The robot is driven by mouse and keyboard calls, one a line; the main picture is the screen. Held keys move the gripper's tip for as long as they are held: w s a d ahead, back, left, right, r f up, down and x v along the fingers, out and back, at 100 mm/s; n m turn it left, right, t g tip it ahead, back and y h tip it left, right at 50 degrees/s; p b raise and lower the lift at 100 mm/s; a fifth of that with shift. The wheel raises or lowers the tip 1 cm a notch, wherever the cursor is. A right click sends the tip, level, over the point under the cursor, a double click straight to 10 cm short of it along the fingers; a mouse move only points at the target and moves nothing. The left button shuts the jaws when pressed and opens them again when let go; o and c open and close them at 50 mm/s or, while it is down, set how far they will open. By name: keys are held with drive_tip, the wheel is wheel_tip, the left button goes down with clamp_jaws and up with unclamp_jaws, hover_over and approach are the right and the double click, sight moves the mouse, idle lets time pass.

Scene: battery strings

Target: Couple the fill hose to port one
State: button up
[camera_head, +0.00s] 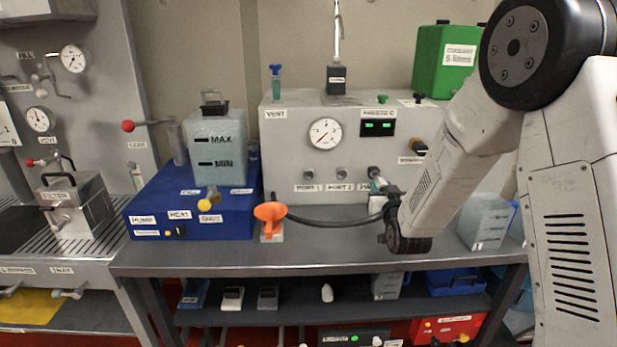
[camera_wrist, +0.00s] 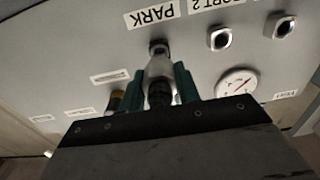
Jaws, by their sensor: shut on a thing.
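My gripper (camera_head: 381,188) is at the front of the grey panel box, at the right-hand fitting of a row of three. In the wrist view, its green fingers are shut on the silver hose coupling (camera_wrist: 160,70). The coupling's far end meets the fitting marked PARK (camera_wrist: 157,45); I cannot tell whether it is still seated. The dark fill hose (camera_head: 335,223) curves left from my gripper, low in front of the box. Port one (camera_head: 307,174) is the leftmost fitting, with nothing on it; it also shows in the wrist view (camera_wrist: 280,26). Port two (camera_head: 341,174) lies between, also empty.
A blue base (camera_head: 150,205) with a translucent tank (camera_head: 216,150) is to the left. A gauge (camera_head: 324,132) sits above the ports. The grey bench top (camera_head: 330,255) is clear in front.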

drive_tip(key=shift+s, duration=2.25)
drive_tip(key=shift+f, duration=0.1)
